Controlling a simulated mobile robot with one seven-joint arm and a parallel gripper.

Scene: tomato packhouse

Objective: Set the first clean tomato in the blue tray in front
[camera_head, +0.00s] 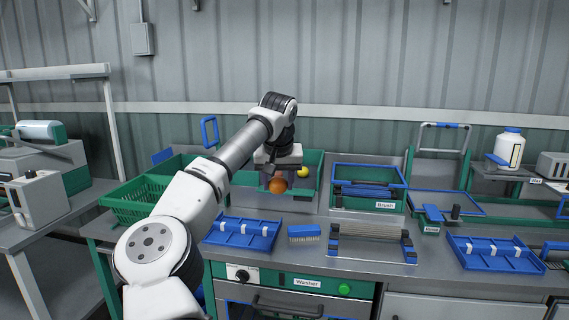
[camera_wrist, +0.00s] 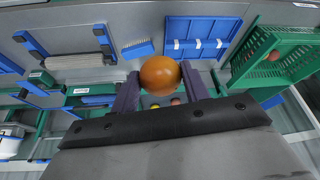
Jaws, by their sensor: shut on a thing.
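My gripper (camera_head: 278,176) is shut on an orange tomato (camera_head: 278,186), held at the front part of a green crate behind the counter's front area. In the wrist view the tomato (camera_wrist: 160,75) sits between the two dark fingers. A blue tray (camera_head: 236,239) with small white clips lies on the counter, in front and to the left of the gripper. It also shows in the wrist view (camera_wrist: 194,51), apart from the tomato; no tomato shows in it. Another blue tray (camera_head: 493,262) with white clips lies at the right.
The green crate (camera_head: 327,184) holds a yellow fruit (camera_head: 302,172). A green basket (camera_head: 133,206) stands left. A blue brush (camera_head: 304,234), a roller rack (camera_head: 370,247) and a bin labelled Brush (camera_head: 366,202) lie near the tray. My arm crosses the left side.

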